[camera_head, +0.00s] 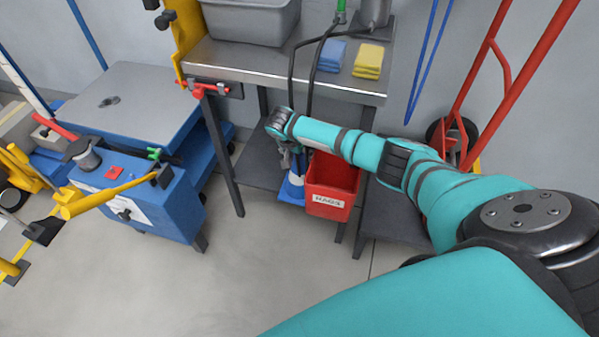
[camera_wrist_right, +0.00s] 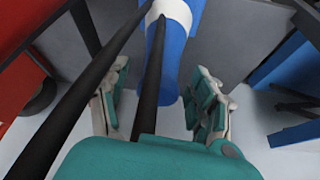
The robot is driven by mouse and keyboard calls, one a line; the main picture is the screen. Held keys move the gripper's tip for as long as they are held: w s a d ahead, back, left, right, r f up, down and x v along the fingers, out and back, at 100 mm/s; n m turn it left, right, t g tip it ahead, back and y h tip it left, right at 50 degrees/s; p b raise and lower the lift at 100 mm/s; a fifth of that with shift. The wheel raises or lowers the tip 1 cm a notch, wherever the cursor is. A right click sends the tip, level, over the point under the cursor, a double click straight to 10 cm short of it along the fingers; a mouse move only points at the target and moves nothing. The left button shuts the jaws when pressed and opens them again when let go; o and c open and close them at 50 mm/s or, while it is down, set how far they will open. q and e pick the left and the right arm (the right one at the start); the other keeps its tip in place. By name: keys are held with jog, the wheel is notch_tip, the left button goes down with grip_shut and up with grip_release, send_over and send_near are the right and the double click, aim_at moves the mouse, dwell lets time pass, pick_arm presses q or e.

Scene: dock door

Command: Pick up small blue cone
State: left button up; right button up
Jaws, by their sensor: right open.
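The small blue cone (camera_head: 292,190) with a white band stands on the lower shelf under the steel bench, left of the red rag bin. In the right wrist view the cone (camera_wrist_right: 176,55) shows at the top centre, ahead of the fingers. My right gripper (camera_head: 290,160) points down just above the cone and hides part of it in the head view. In the wrist view the right gripper (camera_wrist_right: 160,100) is open, with one finger on each side of the cone's line. I cannot tell whether either finger touches it. My left gripper is not in view.
Black hoses (camera_wrist_right: 152,75) cross the wrist view in front of the cone. The red bin (camera_head: 331,189) labelled RAGS is close on the right. The steel bench (camera_head: 262,62) overhangs the shelf. A blue lift cart (camera_head: 140,100) stands left. The floor in front is clear.

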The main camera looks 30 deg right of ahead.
jog(key=shift+x, duration=0.8)
jog(key=shift+a, duration=0.1)
grip_shut()
jog(key=shift+r, duration=0.1)
